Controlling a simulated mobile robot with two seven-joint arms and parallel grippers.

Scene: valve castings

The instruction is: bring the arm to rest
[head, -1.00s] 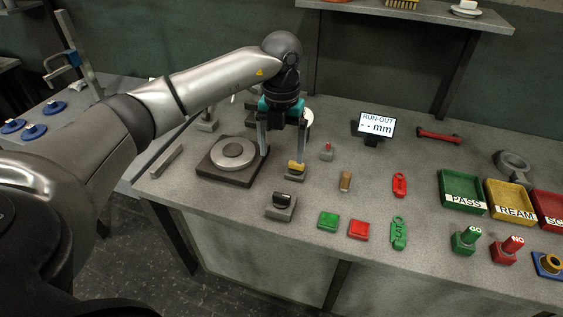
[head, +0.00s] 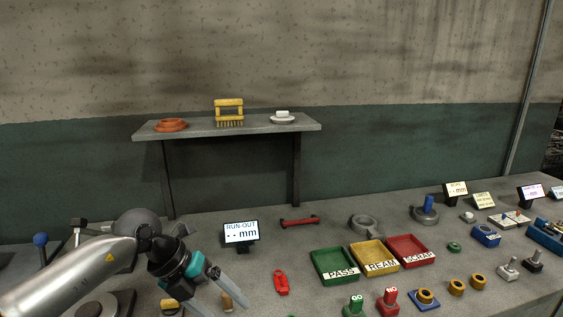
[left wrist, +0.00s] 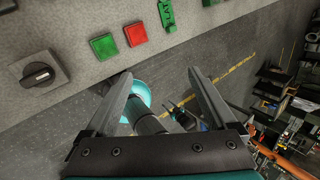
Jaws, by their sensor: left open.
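My left gripper (head: 226,300) is in the lower left of the head view, its arm coming in from the left. Its two grey fingers are apart and slant down to the right, with nothing between them. In the left wrist view the gripper (left wrist: 161,74) is open and empty, the fingers reaching toward the bench front edge with floor showing between them. My right gripper is not in view.
The bench carries a RUN-OUT display (head: 240,232), a red tag (head: 281,282), and PASS (head: 334,266), REAM (head: 375,257) and SCRAP (head: 406,249) trays. The left wrist view shows a black knob (left wrist: 38,74), a green button (left wrist: 104,46) and a red button (left wrist: 136,34).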

